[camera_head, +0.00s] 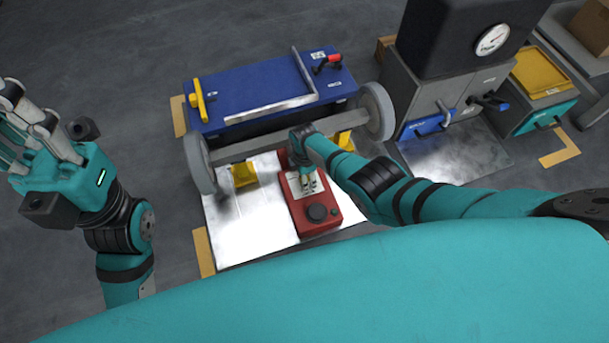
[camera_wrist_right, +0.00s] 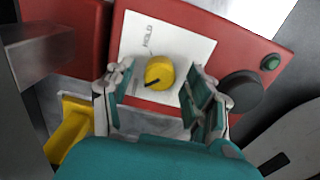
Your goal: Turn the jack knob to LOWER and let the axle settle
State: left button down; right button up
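The red jack (camera_head: 318,218) stands on a bright metal plate and has a white label panel. Its yellow knob (camera_wrist_right: 159,70) has a dark pointer mark toward the lower left; HOLD is printed above it, and another label is partly hidden at lower left. My right gripper (camera_wrist_right: 158,80) is open, its fingers on either side of the knob with gaps visible. In the head view, my right gripper (camera_head: 308,182) hides the knob. The grey axle (camera_head: 245,149) with two wheels lies behind the jack, above yellow stands (camera_head: 244,174). My left gripper (camera_head: 28,120) is open and empty at far left.
A dark round button (camera_wrist_right: 241,92) and a small green button (camera_wrist_right: 271,62) sit on the jack beside the panel. A blue cart (camera_head: 260,85) is behind the axle. Grey cabinets with a gauge (camera_head: 492,39) stand at right. The floor at upper left is clear.

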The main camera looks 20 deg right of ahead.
jog(key=shift+r, duration=0.8)
notch_tip(320, 180, up, 10)
jog(key=shift+r, duration=0.2)
dwell(0.3)
